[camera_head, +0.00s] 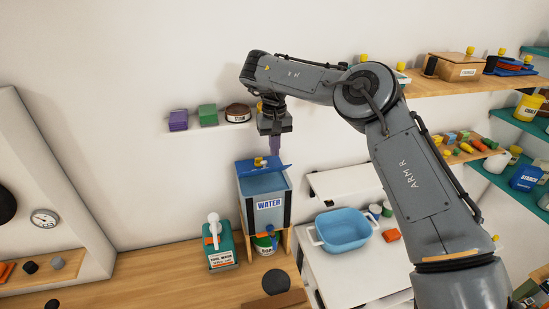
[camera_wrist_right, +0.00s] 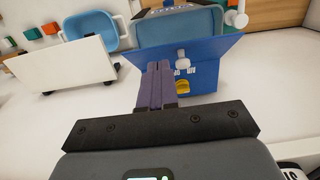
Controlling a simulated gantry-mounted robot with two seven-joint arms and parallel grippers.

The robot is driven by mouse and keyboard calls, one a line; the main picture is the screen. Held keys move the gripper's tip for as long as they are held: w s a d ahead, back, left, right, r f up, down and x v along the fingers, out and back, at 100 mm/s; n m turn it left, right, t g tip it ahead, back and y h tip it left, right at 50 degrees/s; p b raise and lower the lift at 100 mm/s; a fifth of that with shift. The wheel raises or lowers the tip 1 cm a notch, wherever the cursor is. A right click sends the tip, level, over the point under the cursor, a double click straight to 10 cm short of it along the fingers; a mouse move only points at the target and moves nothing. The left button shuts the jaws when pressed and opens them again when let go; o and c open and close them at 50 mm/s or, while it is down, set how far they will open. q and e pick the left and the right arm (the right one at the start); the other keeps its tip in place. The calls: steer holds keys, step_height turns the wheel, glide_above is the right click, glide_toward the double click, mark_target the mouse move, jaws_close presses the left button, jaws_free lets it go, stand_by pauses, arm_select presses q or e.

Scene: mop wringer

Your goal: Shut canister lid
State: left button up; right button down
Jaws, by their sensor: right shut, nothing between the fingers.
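The canister (camera_head: 268,213), labelled WATER, stands on a small wooden stand against the wall. Its blue lid (camera_head: 249,169) is open and tilted up at the back, with a yellow knob, and the light blue inside shows in front of it. The lid also shows in the right wrist view (camera_wrist_right: 215,55), with its yellow knob (camera_wrist_right: 183,87) beside the fingers. My right gripper (camera_head: 275,152) is shut and empty, pointing down at the lid's upper back edge. I cannot tell whether it touches the lid. My left gripper is not in view.
A green bottle with a white pump top (camera_head: 222,252) stands left of the canister. A blue basin (camera_head: 342,231) stands to the right on a white surface. A small shelf (camera_head: 207,126) with coloured blocks and a brown tin is on the wall at left.

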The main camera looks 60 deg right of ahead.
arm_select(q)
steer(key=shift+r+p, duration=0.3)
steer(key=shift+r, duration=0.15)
arm_select(e)
steer(key=shift+f, duration=1.85)
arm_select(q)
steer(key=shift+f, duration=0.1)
